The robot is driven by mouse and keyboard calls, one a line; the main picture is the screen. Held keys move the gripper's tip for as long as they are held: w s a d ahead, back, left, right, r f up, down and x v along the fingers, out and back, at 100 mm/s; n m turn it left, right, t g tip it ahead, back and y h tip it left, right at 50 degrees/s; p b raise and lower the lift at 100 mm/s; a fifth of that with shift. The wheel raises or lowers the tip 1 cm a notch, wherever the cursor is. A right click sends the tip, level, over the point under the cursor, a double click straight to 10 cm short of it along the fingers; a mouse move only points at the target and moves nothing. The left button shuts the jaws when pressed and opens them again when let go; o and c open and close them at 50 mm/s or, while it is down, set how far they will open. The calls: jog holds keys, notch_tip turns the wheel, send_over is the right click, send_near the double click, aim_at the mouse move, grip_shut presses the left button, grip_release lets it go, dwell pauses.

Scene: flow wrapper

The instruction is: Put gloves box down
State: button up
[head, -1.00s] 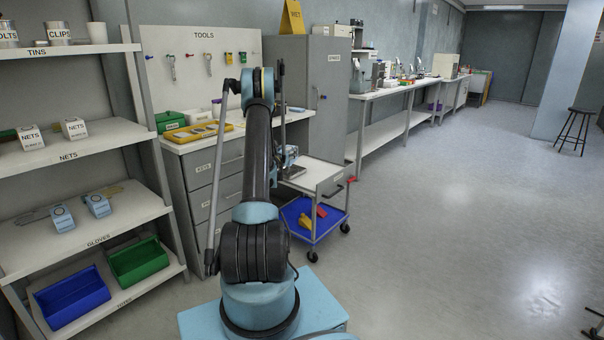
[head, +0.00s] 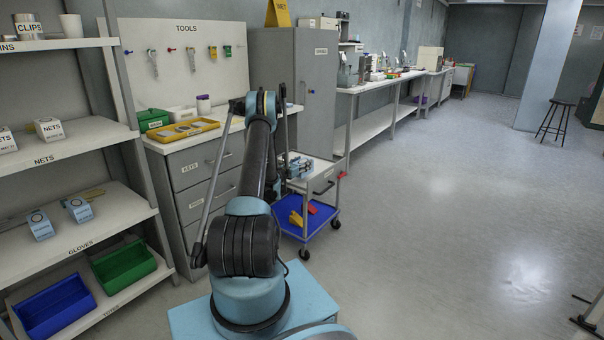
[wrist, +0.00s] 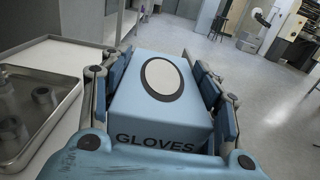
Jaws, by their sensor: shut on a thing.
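The light-blue gloves box (wrist: 158,115) sits between the fingers of my gripper (wrist: 163,68) in the wrist view. Its top has a white oval with a dark rim, and its near side reads GLOVES. My gripper is shut on it from left and right. In the head view my arm reaches toward the white-topped cart (head: 322,168), with my gripper (head: 299,166) at the cart's top. The box is too small there to make out clearly. Whether its underside touches a surface is hidden.
A metal tray (wrist: 38,105) with grey round parts lies left of the box on a white surface. Two similar blue boxes (head: 40,225) (head: 78,209) stand on the GLOVES shelf (head: 110,220). The drawer cabinet (head: 190,185) is left of the cart; open floor lies right.

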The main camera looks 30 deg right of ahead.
jog(key=shift+f, duration=2.1)
jog(key=o, duration=1.1)
jog(key=shift+f, duration=0.1)
